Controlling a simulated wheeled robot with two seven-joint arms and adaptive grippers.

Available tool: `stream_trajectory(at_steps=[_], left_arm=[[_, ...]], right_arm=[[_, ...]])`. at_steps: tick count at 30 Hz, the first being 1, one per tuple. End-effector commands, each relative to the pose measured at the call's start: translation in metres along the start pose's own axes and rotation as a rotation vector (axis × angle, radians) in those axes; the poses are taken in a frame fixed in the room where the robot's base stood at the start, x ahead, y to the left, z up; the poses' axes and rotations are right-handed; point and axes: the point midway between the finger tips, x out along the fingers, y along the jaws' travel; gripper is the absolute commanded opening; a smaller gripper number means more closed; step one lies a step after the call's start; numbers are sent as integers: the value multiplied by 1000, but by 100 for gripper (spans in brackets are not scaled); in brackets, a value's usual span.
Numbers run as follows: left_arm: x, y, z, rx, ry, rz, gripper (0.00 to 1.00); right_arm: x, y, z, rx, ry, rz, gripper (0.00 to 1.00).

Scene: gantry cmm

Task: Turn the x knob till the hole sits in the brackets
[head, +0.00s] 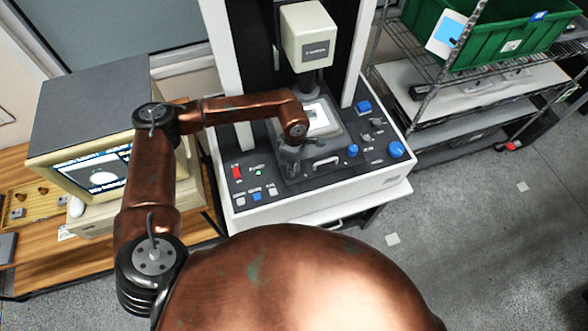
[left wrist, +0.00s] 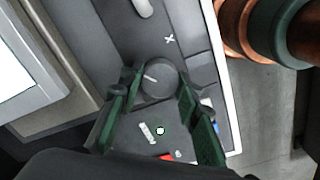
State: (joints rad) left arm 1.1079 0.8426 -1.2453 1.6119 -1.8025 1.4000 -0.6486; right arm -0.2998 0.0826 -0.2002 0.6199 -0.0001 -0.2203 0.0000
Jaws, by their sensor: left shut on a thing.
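The x knob (left wrist: 158,80) is a dark grey round knob with a white pointer line, beside a white "X" label on the panel. In the left wrist view, my left gripper (left wrist: 157,88) has its green fingers on both sides of the knob, shut on it. In the head view my left gripper (head: 290,162) is low over the front of the measuring machine (head: 290,210) and hides the knob. The monitor screen (head: 84,178) at the left shows a pale round hole; the brackets are too small to make out. My right gripper is in neither view.
The panel also bears a red switch (head: 237,172), a large blue knob (head: 396,149) and a silver handle (head: 326,161). The machine's white column head (head: 308,38) hangs above the stage. A wire rack with a green crate (head: 490,35) stands at the right.

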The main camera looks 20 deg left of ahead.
Motion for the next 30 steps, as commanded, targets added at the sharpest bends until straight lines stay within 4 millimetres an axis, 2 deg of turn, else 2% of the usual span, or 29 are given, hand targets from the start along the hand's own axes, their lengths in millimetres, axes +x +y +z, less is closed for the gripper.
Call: stream_trajectory(at_steps=[1, 6, 22, 23, 30], left_arm=[[2, 1, 0, 21, -1, 2, 7], [1, 1, 0, 77, -1, 2, 7], [-1, 1, 1, 105, -2, 2, 7], [-1, 1, 1, 105, -2, 2, 32], [-1, 0, 0, 104, -1, 1, 48]], right_arm=[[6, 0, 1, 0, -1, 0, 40], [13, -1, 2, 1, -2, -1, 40], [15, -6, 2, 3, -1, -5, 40], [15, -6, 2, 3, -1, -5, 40], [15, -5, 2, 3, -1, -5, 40]])
